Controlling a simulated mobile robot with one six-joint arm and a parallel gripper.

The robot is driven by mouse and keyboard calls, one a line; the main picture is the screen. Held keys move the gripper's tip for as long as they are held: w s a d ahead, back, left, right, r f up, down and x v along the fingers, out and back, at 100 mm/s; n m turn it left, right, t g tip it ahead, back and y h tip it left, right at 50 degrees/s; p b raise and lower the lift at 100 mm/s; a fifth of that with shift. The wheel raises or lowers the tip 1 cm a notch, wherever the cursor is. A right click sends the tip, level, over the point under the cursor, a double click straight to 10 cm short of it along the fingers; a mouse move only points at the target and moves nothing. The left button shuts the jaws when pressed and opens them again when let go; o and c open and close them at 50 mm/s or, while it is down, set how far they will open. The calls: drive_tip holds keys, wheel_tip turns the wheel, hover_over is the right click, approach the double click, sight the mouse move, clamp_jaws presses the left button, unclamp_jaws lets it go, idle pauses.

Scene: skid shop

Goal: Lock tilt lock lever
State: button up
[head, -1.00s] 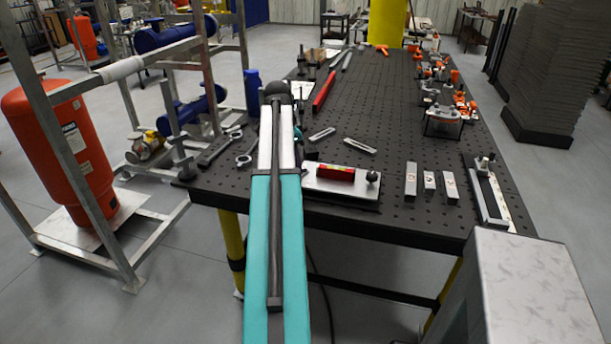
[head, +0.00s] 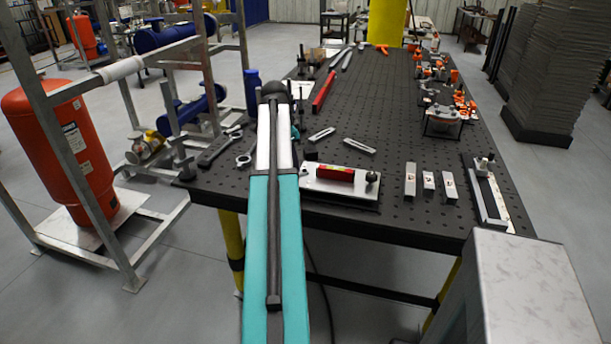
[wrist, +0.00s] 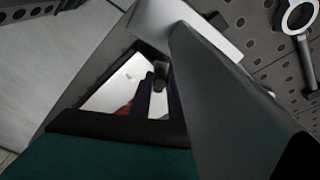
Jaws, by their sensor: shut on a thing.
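A silver plate fixture (head: 318,182) lies near the front edge of the black table, with a red block (head: 336,174) and a black ball knob (head: 372,177) on it. Part of the silver plate shows in the wrist view (wrist: 104,96), with a patch of red on it. My gripper is mostly hidden behind my arm in the head view, by the plate's left end. In the wrist view my gripper (wrist: 153,88) is shut on a small dark part, which appears to be the tilt lock lever. Its exact angle is hidden.
Wrenches (head: 218,148) lie to the left on the black perforated table (head: 400,130). Two slotted metal bars (head: 321,134) lie behind the plate, small metal blocks (head: 428,181) to its right. A red bar (head: 323,92) lies farther back. A metal-framed rack stands at the left.

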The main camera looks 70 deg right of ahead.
drive_tip(key=shift+w+d, duration=0.15)
drive_tip(key=shift+d, duration=0.05)
idle(0.3)
drive_tip(key=shift+w+d, duration=0.2)
drive_tip(key=shift+d, duration=0.15)
idle(0.3)
drive_tip(key=shift+w+d+p, duration=0.1)
drive_tip(key=shift+d+p, duration=0.2)
drive_tip(key=shift+p, duration=0.1)
drive_tip(key=o, duration=1)
drive_tip(key=shift+r, duration=0.1)
drive_tip(key=shift+w+a+r+p, duration=0.15)
drive_tip(key=shift+r+p, duration=0.3)
drive_tip(key=shift+r, duration=0.25)
drive_tip(key=shift+w+a+r+p, duration=0.1)
drive_tip(key=shift+r+p, duration=0.3)
drive_tip(key=shift+r, duration=0.25)
